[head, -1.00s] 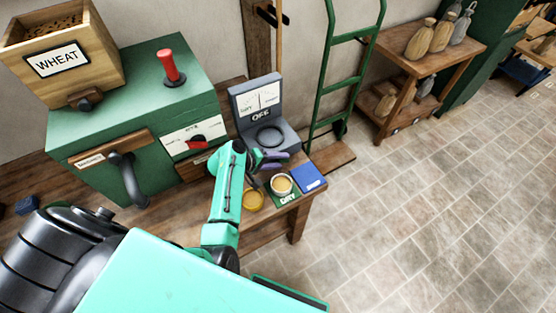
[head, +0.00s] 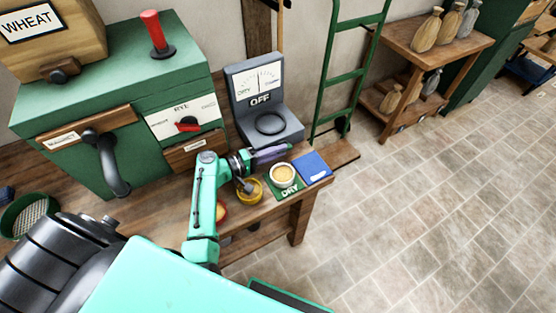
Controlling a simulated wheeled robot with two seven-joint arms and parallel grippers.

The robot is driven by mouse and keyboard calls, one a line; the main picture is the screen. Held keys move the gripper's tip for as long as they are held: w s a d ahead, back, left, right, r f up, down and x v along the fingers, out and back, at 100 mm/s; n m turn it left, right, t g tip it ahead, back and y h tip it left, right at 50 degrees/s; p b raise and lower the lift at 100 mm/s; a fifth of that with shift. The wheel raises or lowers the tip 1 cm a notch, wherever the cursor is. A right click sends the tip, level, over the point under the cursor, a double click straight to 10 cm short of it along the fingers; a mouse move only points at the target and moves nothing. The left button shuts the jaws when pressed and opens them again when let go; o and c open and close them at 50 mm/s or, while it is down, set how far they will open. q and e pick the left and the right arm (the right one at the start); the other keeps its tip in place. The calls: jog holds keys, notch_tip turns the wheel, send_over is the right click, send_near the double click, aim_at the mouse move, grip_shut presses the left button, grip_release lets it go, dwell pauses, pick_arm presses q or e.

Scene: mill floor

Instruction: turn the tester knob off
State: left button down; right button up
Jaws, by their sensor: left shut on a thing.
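The tester (head: 258,82) is a grey device on the right end of the bench, with a white dial above the word OFF and a round ring on its base. Its knob does not show; the front of the base is partly behind my left gripper. My left gripper (head: 273,153) is at the front edge of the tester base, its purplish fingers pointing right. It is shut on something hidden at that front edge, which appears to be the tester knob. My right gripper is not in view.
A yellow bowl (head: 250,196) and a cup (head: 283,174) on a green DRY mat stand close to my left gripper. A blue mat (head: 312,164) lies right of them. A green mill (head: 115,85) with a red pointer (head: 187,124) stands left. The right floor is clear.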

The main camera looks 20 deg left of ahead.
pick_arm(q)
jog(key=shift+f, duration=0.2)
jog(key=shift+r, duration=0.15)
jog(key=c, duration=0.8)
grip_release()
jog(key=shift+c, duration=0.2)
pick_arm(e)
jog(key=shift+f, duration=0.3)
